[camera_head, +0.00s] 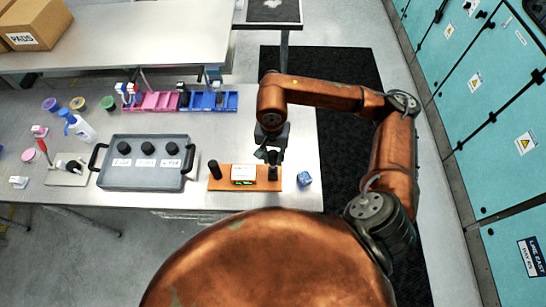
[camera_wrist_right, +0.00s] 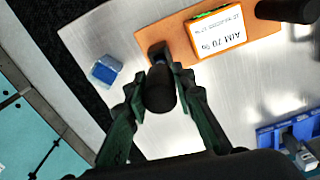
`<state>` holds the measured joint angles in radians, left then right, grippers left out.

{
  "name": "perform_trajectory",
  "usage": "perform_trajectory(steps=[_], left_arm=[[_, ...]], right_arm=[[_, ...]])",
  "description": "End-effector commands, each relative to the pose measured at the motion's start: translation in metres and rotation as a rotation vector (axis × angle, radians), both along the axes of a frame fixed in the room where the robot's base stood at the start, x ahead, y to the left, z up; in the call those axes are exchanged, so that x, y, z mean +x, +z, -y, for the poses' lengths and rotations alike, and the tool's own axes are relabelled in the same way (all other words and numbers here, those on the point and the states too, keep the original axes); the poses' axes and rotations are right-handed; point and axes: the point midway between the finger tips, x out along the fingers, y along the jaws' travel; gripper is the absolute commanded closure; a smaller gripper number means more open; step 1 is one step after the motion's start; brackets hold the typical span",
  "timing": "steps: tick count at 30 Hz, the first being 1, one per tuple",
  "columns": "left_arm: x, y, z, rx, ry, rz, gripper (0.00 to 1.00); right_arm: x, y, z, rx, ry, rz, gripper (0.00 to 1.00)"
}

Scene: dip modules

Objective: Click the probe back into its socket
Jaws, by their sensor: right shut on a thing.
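The probe, a short black cylinder, is between the fingertips of my right gripper (camera_head: 271,158), which is shut on it. In the right wrist view the probe (camera_wrist_right: 160,90) points at the camera between the green-black fingers. It is over the right end of an orange board (camera_head: 230,186). A dark socket-like block (camera_wrist_right: 158,50) shows just beyond the probe on the board's end. Whether the probe touches it cannot be told. My left gripper is not in view.
A black cylinder (camera_head: 214,169) stands at the board's left end. A blue cube (camera_head: 304,179) lies right of the board. Pink bins (camera_head: 158,102) and blue bins (camera_head: 222,105) stand behind.

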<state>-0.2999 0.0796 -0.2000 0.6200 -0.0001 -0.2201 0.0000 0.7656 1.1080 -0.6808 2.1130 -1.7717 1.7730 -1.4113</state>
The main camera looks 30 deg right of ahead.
Motion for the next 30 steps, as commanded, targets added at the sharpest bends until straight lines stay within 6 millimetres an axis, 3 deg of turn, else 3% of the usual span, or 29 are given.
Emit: perform_trajectory(steps=[30], left_arm=[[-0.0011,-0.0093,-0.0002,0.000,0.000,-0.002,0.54]], right_arm=[[0.0004,-0.0029,0.0002,-0.001,0.000,0.001,1.00]])
